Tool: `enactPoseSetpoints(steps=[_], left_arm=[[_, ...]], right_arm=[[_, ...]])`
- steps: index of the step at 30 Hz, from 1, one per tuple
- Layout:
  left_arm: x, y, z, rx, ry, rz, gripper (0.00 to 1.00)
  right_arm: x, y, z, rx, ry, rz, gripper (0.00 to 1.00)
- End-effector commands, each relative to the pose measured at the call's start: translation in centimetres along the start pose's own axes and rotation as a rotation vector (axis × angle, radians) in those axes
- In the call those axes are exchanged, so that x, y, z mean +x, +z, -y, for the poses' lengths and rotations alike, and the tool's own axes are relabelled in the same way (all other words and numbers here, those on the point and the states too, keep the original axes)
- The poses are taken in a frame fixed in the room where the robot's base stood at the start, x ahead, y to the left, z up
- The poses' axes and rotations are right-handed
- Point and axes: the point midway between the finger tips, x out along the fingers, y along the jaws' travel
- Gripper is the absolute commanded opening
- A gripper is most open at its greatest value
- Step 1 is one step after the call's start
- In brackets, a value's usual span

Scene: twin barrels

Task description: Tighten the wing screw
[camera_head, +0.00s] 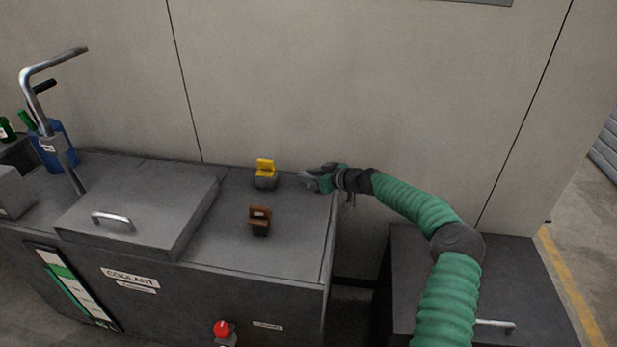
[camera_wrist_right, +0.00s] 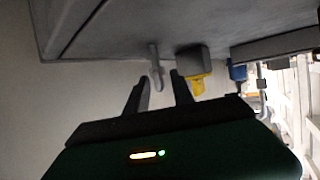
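In the right wrist view, a small pale grey upright piece that looks like the wing screw (camera_wrist_right: 156,66) stands out from the dark grey bench top (camera_wrist_right: 100,30). My right gripper (camera_wrist_right: 159,77) is open, its two dark fingers apart, with the pale piece in line with the gap at the fingertips. I cannot tell whether a finger touches it. In the head view my right gripper (camera_head: 309,180) is at the back right corner of the coolant bench (camera_head: 295,235), and the screw cannot be made out from the fingers there. My left gripper is not in view.
A yellow-topped switch block (camera_head: 265,174) stands left of my right gripper, and also shows in the wrist view (camera_wrist_right: 195,65). A brown block (camera_head: 260,220) sits nearer the front. A lid with a handle (camera_head: 140,215) and a bent metal pipe (camera_head: 50,110) are at left. A wall closes the back.

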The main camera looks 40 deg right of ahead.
Motion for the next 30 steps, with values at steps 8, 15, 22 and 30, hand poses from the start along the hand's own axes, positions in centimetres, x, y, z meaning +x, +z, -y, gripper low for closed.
enactPoseSetpoints(steps=[8,15,22,30], left_arm=[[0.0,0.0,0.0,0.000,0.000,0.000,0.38],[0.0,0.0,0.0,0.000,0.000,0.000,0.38],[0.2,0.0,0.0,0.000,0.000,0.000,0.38],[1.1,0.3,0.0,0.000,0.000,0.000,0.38]], right_arm=[[0.0,0.1,-0.1,0.001,0.000,0.001,0.09],[0.0,0.1,-0.1,0.001,0.000,0.001,0.00],[0.0,0.3,-0.1,0.005,0.014,0.003,0.00],[0.0,0.7,0.0,0.047,0.115,0.007,0.00]])
